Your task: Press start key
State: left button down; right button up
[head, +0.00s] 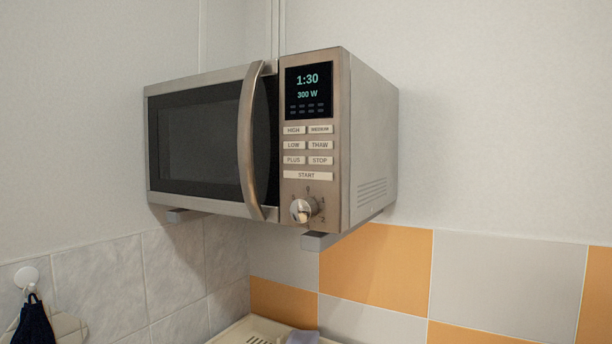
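A metallic microwave (370,140) is mounted on the wall, with its door shut. Its wide start key (308,175) is the lowest key on the control panel, under the PLUS and STOP keys and above a round knob (302,210). The display (309,90) reads 1:30 and 300 W. A curved vertical handle (249,140) stands out from the door, left of the panel. Neither of my grippers is in the head view.
Brackets (318,241) hold the microwave from below. A pale drainer or tray (240,332) shows at the bottom edge with a grey item on it. A dark cloth (33,322) hangs from a white hook (26,277) at lower left. The space before the panel is clear.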

jog(key=shift+d, duration=0.1)
grip_shut()
jog(key=shift+w, duration=0.1)
dwell(1.1)
